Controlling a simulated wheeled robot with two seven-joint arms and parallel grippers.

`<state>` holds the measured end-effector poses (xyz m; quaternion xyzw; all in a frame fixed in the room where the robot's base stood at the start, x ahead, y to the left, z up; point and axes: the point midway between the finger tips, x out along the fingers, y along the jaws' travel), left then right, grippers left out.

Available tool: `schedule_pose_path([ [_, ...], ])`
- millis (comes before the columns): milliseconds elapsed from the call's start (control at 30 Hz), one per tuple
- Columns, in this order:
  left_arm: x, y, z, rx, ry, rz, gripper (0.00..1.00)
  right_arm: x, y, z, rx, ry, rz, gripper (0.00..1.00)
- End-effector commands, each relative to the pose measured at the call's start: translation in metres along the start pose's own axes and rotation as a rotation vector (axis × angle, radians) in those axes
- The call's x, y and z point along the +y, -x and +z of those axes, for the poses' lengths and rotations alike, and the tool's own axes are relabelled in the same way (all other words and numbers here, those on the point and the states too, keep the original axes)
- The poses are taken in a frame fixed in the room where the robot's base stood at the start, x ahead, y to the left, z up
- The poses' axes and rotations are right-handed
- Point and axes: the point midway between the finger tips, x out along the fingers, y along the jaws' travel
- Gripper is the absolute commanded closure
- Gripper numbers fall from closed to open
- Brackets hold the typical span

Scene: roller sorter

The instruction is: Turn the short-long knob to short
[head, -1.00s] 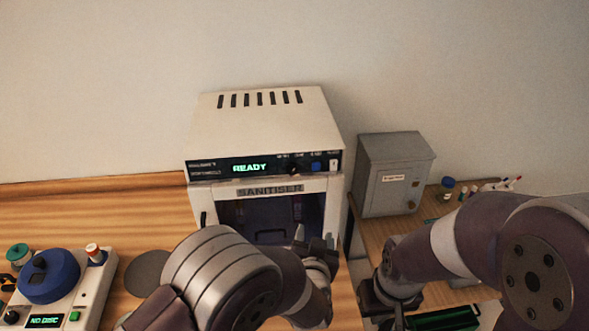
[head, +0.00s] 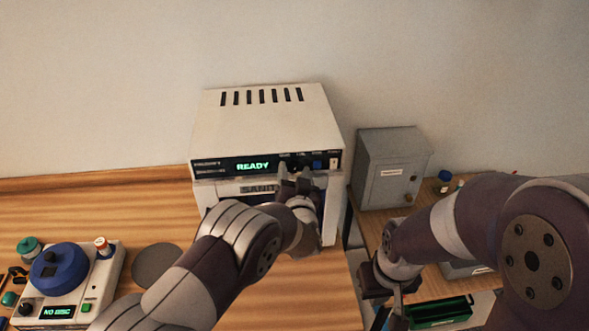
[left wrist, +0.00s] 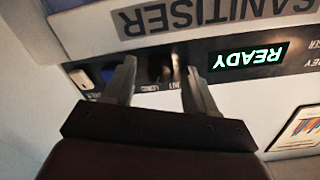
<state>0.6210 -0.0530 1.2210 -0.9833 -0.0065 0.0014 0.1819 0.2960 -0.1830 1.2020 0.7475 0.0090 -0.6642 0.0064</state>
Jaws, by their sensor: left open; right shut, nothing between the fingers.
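The white sanitiser (head: 262,115) stands on the wooden counter against the wall, with a dark control strip whose green display (head: 252,167) reads READY. The dark short-long knob (left wrist: 155,70) shows on this strip in the left wrist view, where the picture is upside down. My left gripper (head: 295,175) is open in front of the strip. In the left wrist view its two fingers (left wrist: 160,85) stand on either side of the knob; I cannot tell whether they touch it. The knob's pointer is unclear. My right gripper (head: 390,308) is shut and empty, low at the right.
A blue button (head: 317,162) and a white switch (head: 334,162) sit close to the right of the knob. A grey cabinet (head: 390,172) stands to the right. A device with a blue lid (head: 58,266) and a grey disc (head: 158,265) are at the left.

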Motion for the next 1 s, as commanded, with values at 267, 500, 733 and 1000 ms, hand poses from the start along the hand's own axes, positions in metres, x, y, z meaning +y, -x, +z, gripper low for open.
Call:
schedule_pose_path([
  [267,0.000,-0.001,0.000,0.000,0.000,0.000,0.46,0.000,0.000,0.000,0.000,0.000,0.000,1.00],
  [500,0.000,-0.001,0.000,0.000,0.000,-0.001,0.99,0.000,0.000,0.000,0.000,0.000,0.000,1.00],
  [733,0.001,-0.001,0.002,0.001,0.026,-0.001,0.99,0.000,-0.007,0.001,0.000,0.000,0.000,1.00],
  [1000,0.002,-0.001,0.007,0.005,0.177,-0.003,0.99,0.000,-0.038,0.004,0.000,0.000,0.000,1.00],
])
